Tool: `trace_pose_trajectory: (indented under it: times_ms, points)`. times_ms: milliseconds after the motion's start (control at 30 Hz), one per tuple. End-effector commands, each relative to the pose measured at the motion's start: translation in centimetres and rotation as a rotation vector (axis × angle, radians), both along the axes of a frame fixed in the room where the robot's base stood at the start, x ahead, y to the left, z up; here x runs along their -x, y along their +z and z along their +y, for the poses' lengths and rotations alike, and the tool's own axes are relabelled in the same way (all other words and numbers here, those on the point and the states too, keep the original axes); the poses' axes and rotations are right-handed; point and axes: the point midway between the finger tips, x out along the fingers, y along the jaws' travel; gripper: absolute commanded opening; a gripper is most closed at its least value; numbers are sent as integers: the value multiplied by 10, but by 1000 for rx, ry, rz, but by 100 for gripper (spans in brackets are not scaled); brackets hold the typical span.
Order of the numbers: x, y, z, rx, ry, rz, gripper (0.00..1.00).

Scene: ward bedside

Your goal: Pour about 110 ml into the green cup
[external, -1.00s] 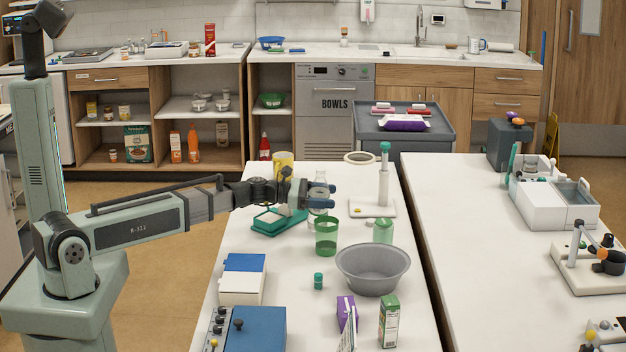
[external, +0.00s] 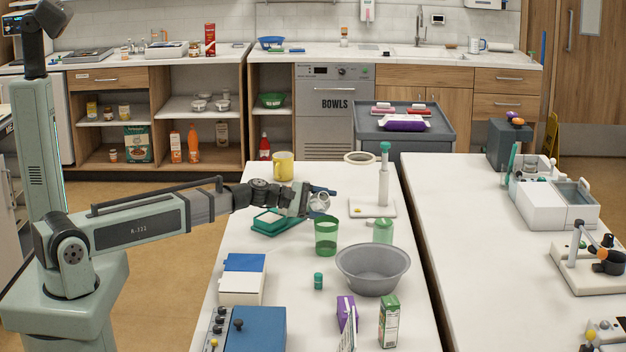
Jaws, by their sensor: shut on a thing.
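The green cup (external: 326,237) stands upright on the white table, translucent, with a darker green band in its lower part; I cannot tell whether that is liquid. My gripper (external: 312,196) is shut on a clear glass vessel (external: 320,202), just behind and above the cup. The vessel is tipped well over, its round end facing the camera near the cup's rim. The jaws hide part of it. No stream is visible, and its liquid level cannot be made out.
A grey bowl (external: 373,270) and a green-tinted jar (external: 383,231) stand close right of the cup. A teal-based scale (external: 277,222) lies left, below my wrist. A yellow mug (external: 284,166) and a stand (external: 372,207) are behind. A small teal-capped vial (external: 318,281) is in front.

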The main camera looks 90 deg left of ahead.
Motion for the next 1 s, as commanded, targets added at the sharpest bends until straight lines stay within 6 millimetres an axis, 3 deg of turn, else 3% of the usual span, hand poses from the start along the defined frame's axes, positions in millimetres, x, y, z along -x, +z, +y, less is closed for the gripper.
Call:
trace_pose_trajectory:
  times_ms: [300,1000]
  points:
    - [2,-17,9,-202,0,44,27]
    - [1,13,5,-528,0,113,27]
